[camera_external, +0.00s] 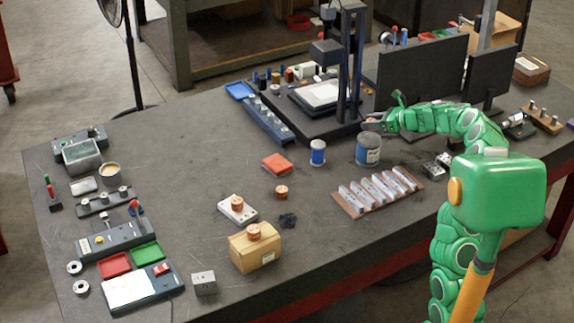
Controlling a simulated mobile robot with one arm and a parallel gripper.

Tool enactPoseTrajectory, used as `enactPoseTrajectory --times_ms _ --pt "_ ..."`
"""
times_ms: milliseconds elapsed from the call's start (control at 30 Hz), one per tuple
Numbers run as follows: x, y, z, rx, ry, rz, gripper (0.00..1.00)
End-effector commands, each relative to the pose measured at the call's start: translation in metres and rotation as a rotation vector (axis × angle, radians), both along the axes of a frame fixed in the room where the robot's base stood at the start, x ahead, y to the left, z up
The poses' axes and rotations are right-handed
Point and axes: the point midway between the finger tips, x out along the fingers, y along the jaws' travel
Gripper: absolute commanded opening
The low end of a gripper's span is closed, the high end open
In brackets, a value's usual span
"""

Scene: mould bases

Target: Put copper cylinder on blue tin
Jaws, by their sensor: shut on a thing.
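A large blue tin (368,150) with a pale label and a grey top stands upright right of the middle of the table. A smaller blue tin (317,154) stands to its left. One copper cylinder (281,192) stands on the table, another (237,202) on a pale block, and a third (253,232) on a cardboard box. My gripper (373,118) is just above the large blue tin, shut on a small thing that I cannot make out. I cannot tell whether that thing touches the tin.
A wooden rack (350,209) of pale metal blocks lies in front of the large tin. A dark press stand (356,65) and dark panels (420,72) rise close behind my gripper. A red block (277,164) lies left of the small tin. The table's left middle is fairly clear.

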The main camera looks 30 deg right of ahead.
Motion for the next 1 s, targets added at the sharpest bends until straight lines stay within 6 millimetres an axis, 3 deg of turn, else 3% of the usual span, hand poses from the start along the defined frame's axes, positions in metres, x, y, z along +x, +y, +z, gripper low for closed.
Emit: enactPoseTrajectory --times_ms 267,533,900,933,1000 --pt "0.007 -0.002 -0.008 0.0 0.0 0.0 0.01" --pt "0.008 -0.002 -0.04 0.003 0.002 0.0 0.01" --pt "0.008 -0.002 -0.042 0.001 0.001 0.0 0.01" --pt "0.008 -0.002 -0.043 0.001 0.001 0.0 0.47" --pt "0.008 -0.002 -0.042 0.0 0.0 0.0 0.58"
